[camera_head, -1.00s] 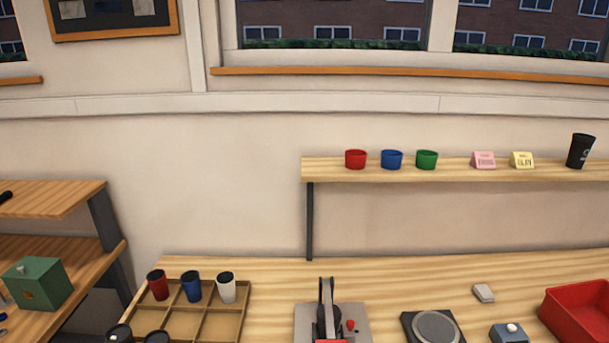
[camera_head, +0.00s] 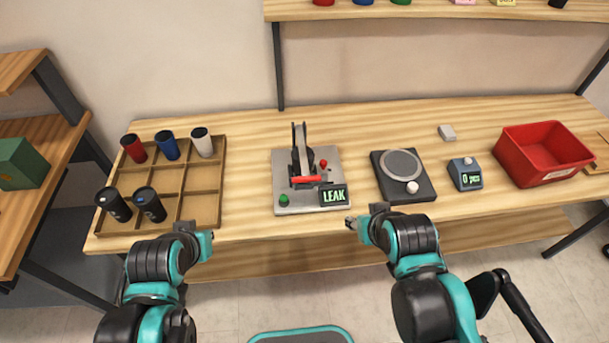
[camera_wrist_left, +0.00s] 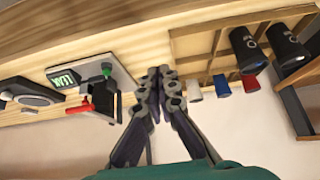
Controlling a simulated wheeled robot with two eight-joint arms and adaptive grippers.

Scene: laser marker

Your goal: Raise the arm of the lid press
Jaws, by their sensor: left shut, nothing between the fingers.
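The lid press (camera_head: 281,168) stands on the table with a grey base plate, a dark upright body and a metal arm (camera_head: 298,137). The arm's red handle (camera_head: 306,180) sits low at the front. The press carries a green button (camera_head: 284,200), a red knob (camera_head: 323,163) and a display reading LEAK (camera_head: 333,196). It also shows in the left wrist view (camera_wrist_left: 122,78), left of the fingers. My left gripper (camera_head: 207,238) is at the table's front edge, left of the press; its fingers (camera_wrist_left: 160,72) are shut and empty. My right gripper (camera_head: 358,224) is right of the press's front; its fingers are unclear.
A wooden tray (camera_head: 208,212) with several cups stands left of the press. A shelf (camera_head: 400,12) hangs behind.

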